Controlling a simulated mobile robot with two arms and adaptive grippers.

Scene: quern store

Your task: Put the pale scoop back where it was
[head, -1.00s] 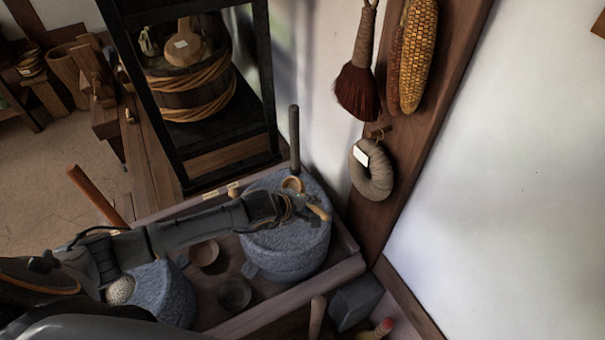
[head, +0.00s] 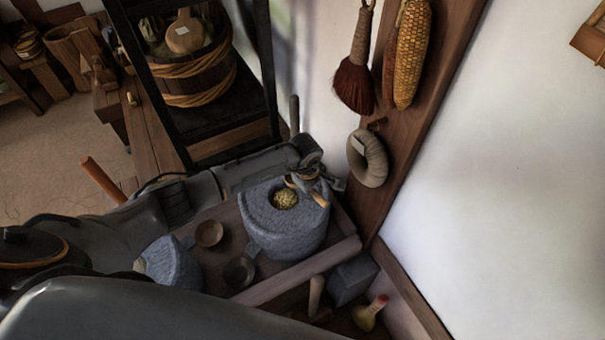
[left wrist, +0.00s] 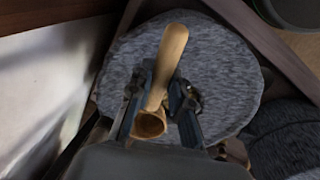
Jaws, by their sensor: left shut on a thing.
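The pale scoop (head: 319,198) is a light wooden scoop with a long handle and a small round bowl. My left gripper (head: 306,184) is shut on it above the back right rim of the stone quern (head: 284,238). In the left wrist view the scoop (left wrist: 169,60) lies between the two fingers of the left gripper (left wrist: 158,105), with its bowl toward the wrist and its handle pointing away over grey stone. The quern's round hole holds yellowish grain (head: 285,199). My right gripper is not in view.
The quern stands in a wooden tray (head: 300,276) with two small bowls (head: 209,233) (head: 239,271) and another grey stone (head: 171,262). An upright dark handle (head: 294,115) rises behind the quern. A ring pad (head: 368,160), corn (head: 412,60) and a brush (head: 354,85) hang at the right.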

